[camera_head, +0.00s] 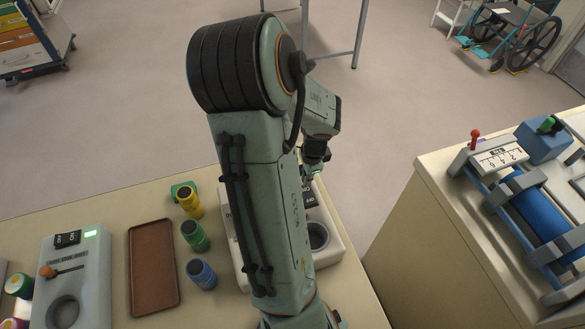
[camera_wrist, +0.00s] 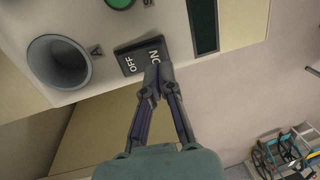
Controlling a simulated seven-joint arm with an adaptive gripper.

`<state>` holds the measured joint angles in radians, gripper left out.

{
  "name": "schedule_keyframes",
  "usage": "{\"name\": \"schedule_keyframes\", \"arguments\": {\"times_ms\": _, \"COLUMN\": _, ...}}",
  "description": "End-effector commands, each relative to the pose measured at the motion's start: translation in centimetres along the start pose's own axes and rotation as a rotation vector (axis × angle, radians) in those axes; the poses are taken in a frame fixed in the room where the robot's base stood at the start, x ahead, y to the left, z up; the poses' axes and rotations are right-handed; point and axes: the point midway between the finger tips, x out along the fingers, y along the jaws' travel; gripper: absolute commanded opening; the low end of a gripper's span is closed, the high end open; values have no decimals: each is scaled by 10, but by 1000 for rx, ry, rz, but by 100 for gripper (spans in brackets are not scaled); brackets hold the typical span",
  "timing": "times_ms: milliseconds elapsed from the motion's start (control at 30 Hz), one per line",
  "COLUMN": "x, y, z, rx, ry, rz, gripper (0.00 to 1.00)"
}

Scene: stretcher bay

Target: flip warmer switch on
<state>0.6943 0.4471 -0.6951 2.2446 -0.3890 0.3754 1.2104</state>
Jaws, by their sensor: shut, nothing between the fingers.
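A black rocker switch (camera_wrist: 143,56) marked OFF and ON sits on a pale unit (camera_wrist: 105,22) in the wrist view. My gripper (camera_wrist: 153,73) is shut and empty, its fingertips at the ON end of the switch. I cannot tell whether they touch it, or which end is pressed in. A round well (camera_wrist: 60,62) marked A is left of the switch, and a dark strip panel (camera_wrist: 204,22) is right of it. In the head view my arm covers much of the unit (camera_head: 332,251), and my gripper (camera_head: 309,180) is small and partly hidden above it.
A second pale unit (camera_head: 93,293) with a switch, a lit green display and an orange-knobbed lever stands at the left. A brown tray (camera_head: 152,267) and yellow, green and blue bottles (camera_head: 201,274) stand between. A counter (camera_head: 427,234) with a blue cylinder device is at the right, across a gap.

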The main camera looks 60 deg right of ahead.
Motion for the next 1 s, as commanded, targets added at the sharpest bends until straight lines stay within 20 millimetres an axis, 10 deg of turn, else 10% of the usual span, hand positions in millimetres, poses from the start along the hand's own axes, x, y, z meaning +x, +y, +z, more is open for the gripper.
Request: {"name": "schedule_keyframes", "arguments": {"times_ms": 1000, "x": 30, "y": -1, "z": 0, "rx": 0, "ry": -1, "rz": 69, "gripper": 0}}
